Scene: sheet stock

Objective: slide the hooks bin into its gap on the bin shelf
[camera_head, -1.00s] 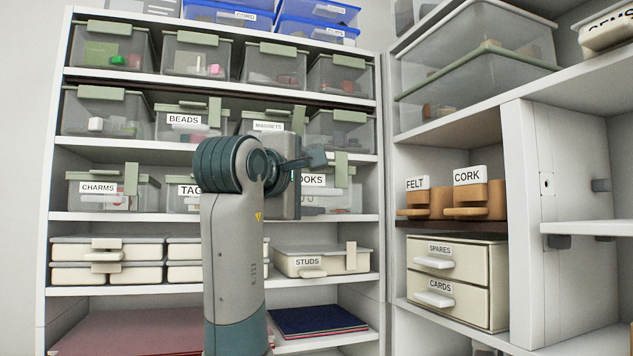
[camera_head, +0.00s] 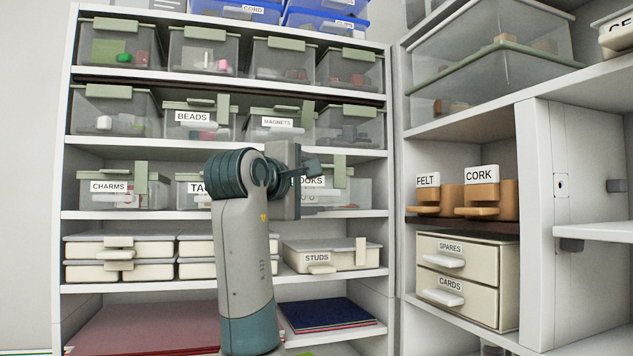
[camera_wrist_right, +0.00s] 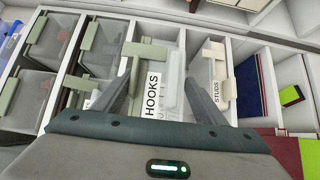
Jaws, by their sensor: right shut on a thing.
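The hooks bin (camera_head: 339,190) is a grey see-through bin with a green lid, a green latch and a white HOOKS label. In the head view it shows at the right end of the third row of the bin shelf (camera_head: 225,218), beside the tags bin (camera_head: 195,195). How far in it sits cannot be told. My right gripper (camera_head: 312,168) is at its front, and my arm hides its left part. In the right wrist view the gripper's fingers (camera_wrist_right: 168,90) stand either side of the HOOKS label (camera_wrist_right: 152,95), shut on the bin. My left gripper is not in view.
The charms bin (camera_head: 118,190) stands further left in the row. The magnets bin (camera_head: 275,124) is above and the cream studs bin (camera_head: 330,257) below. A side unit with felt (camera_head: 428,196) and cork (camera_head: 482,198) boxes stands close at right.

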